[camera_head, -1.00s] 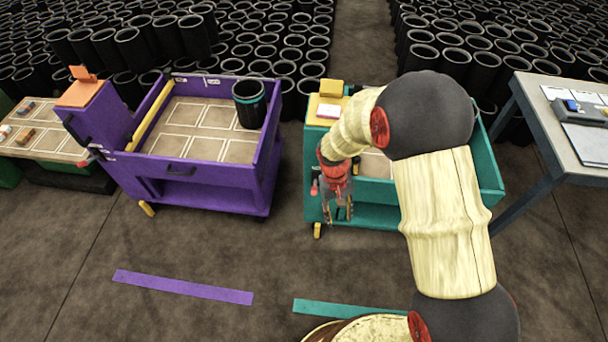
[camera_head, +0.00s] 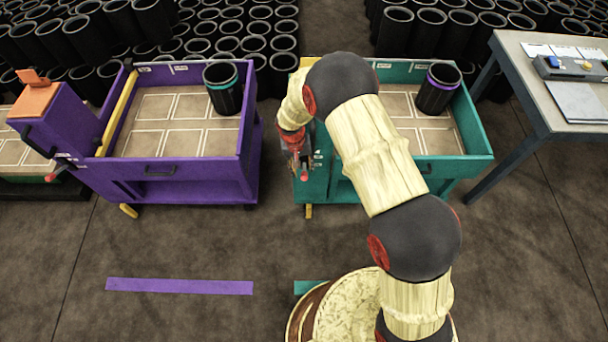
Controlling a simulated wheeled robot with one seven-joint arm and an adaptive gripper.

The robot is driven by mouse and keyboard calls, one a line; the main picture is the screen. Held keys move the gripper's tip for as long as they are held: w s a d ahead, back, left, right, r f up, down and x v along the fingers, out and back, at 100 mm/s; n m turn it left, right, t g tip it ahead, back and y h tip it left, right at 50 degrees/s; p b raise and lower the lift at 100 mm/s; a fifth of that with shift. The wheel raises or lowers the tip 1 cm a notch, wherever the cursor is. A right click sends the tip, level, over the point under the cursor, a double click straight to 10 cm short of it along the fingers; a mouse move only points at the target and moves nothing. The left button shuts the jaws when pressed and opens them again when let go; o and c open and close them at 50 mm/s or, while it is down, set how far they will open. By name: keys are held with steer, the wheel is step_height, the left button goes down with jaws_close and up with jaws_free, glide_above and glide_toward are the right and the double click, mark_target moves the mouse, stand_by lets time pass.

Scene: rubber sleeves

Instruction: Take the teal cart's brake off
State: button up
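The teal cart (camera_head: 455,168) stands right of centre, partly behind my arm. A small red tip, probably the lever handle (camera_head: 304,177), shows at its left front corner. A yellow foot piece (camera_head: 309,211) sticks out low under that same corner. I cannot tell which of the two is the brake. My gripper (camera_head: 301,163) is at the cart's left front corner, right by the red tip. Its fingers are small and blend with the lever parts, so neither their opening nor contact is clear. A black sleeve with a purple band (camera_head: 438,90) stands in the cart's tray.
The purple cart (camera_head: 200,185) stands to the left, holding a teal-banded black sleeve (camera_head: 223,90); a floor gap separates the carts. A grey table (camera_head: 540,105) is close on the right. Purple (camera_head: 180,287) and teal (camera_head: 308,287) strips mark the open floor in front.

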mark_target(304, 173)
steer(key=f, duration=0.2)
steer(key=f+b, duration=0.1)
steer(key=f, duration=0.2)
steer(key=shift+d+f, duration=0.3)
steer(key=shift+d, duration=0.05)
steer(key=shift+c, duration=0.2)
jaws_close()
stand_by(0.4)
